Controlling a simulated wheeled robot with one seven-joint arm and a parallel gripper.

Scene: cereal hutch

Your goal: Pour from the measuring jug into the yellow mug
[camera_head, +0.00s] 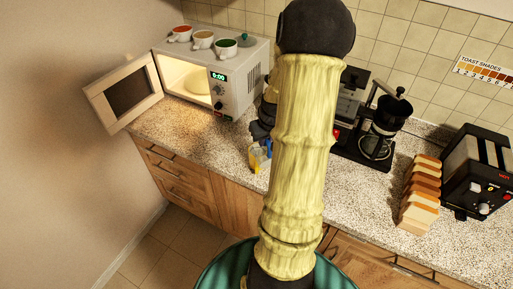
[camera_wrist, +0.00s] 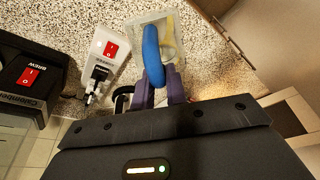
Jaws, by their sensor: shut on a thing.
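The measuring jug (camera_wrist: 173,40) is a clear, squarish vessel with a blue handle and pale yellowish contents, at the top centre of the wrist view. My gripper (camera_wrist: 160,88) has its purple fingers shut on the blue handle. In the head view the jug (camera_head: 257,157) shows as a small yellow and blue shape just left of my arm, over the counter's front part. I cannot tell whether it touches the counter, nor its exact tilt. I cannot make out a yellow mug in either view; my arm hides part of the counter.
An open, lit microwave (camera_head: 215,75) stands at the left with three cups (camera_head: 202,40) and a teal-green item on top. A coffee machine (camera_head: 360,125), bread slices (camera_head: 420,195) and a toaster (camera_head: 478,170) stand right. A white switched socket (camera_wrist: 106,55) shows beside the jug.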

